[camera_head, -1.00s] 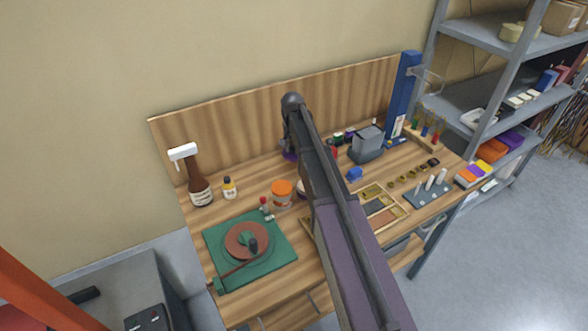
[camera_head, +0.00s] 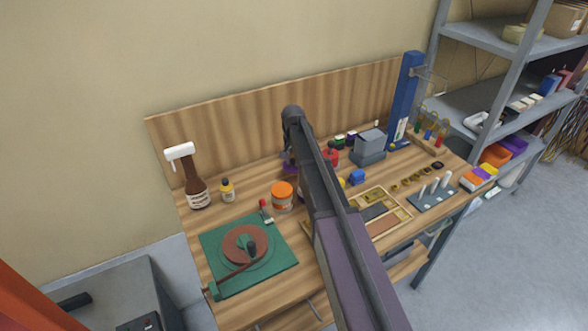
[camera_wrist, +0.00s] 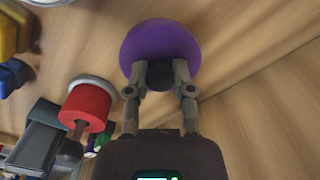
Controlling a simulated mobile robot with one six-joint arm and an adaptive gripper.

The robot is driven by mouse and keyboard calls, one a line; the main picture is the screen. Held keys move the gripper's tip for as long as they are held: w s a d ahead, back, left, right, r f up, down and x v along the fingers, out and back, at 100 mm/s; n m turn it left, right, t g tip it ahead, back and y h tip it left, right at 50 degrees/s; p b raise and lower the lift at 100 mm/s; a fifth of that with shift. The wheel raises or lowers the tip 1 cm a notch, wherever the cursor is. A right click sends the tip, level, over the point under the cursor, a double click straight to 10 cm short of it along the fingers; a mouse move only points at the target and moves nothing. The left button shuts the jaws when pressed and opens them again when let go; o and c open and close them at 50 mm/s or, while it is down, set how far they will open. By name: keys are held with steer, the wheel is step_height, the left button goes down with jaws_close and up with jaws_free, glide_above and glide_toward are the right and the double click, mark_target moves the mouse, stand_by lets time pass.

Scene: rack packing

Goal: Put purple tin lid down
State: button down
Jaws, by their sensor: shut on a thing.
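The purple tin lid (camera_wrist: 160,48) is a round disc held at the fingertips of my gripper (camera_wrist: 160,75) in the wrist view. The fingers are shut on it, and a dark knob-like part shows between them. Wood surface lies behind the lid; I cannot tell whether the lid touches it. In the head view only a sliver of the purple lid (camera_head: 289,167) shows beside my arm, near the back of the bench. My arm hides the fingertips there.
A red cylinder (camera_wrist: 86,106) is close to my gripper. A wooden backboard (camera_head: 250,120) rises behind. Bare wood shows right of the lid in the wrist view.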

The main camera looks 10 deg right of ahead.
mark_target(293, 168)
steer(key=shift+f+b, duration=1.85)
steer(key=shift+f, duration=0.05)
steer(key=shift+f, duration=0.1)
steer(key=shift+c, duration=2.4)
jaws_free()
step_height(293, 168, up, 12)
steer(key=p, duration=1.2)
steer(key=s+n, duration=0.5)
steer(key=s, duration=2.4)
